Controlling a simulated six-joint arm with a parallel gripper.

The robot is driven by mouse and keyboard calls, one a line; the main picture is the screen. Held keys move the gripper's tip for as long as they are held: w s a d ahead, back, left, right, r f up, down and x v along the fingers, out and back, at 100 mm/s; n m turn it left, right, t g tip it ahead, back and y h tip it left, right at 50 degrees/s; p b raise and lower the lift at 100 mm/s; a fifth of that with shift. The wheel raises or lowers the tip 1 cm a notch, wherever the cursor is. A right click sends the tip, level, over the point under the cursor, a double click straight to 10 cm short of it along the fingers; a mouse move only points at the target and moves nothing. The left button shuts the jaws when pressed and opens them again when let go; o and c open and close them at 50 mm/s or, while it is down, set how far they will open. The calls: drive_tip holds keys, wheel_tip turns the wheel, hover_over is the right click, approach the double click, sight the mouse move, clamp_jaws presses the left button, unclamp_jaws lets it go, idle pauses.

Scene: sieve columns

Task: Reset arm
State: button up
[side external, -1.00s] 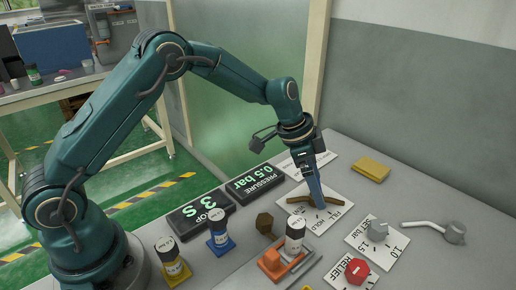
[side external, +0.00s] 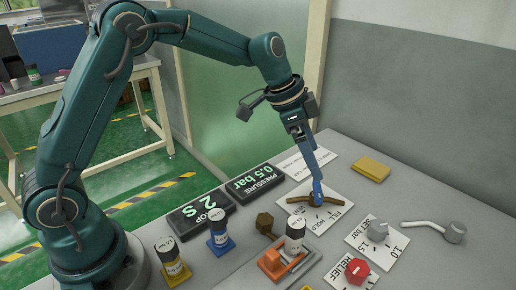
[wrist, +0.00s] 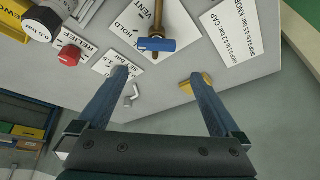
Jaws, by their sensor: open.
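My gripper (side external: 316,177) is open and empty above the FILL/HOLD/VENT card (side external: 328,217). In the wrist view my gripper (wrist: 158,76) shows two blue fingers spread apart with nothing between them. A brass valve lever with a blue handle (wrist: 155,44) lies just beyond the fingertips, and no finger seems to close on it. In the side view the brass lever (side external: 299,199) sits on the card, with its blue part below my fingertips. The exact gap between fingertips and handle is hard to tell.
A column stands in an orange holder (side external: 271,264) at the front, with yellow-based (side external: 175,277) and blue-based (side external: 219,246) columns to the left. Displays read 0.5 bar (side external: 254,183) and 2 S (side external: 202,216).

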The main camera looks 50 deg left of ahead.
drive_tip(key=s+a+r+n+t+y, duration=0.1)
drive_tip(key=s+a+r+n+t, duration=0.15)
drive_tip(key=s+r, duration=0.85)
drive_tip(key=s+a+f+n+y, duration=0.1)
drive_tip(key=s+f+n, duration=0.2)
drive_tip(key=s, duration=0.3)
drive_tip(key=s+a+f+n+y, duration=0.1)
drive_tip(key=s+a+f+n, duration=0.1)
drive_tip(key=s, duration=0.5)
drive_tip(key=shift+s+f+n+g, duration=0.15)
drive_tip(key=shift+f+n+g, duration=0.2)
drive_tip(key=shift+f+n, duration=0.45)
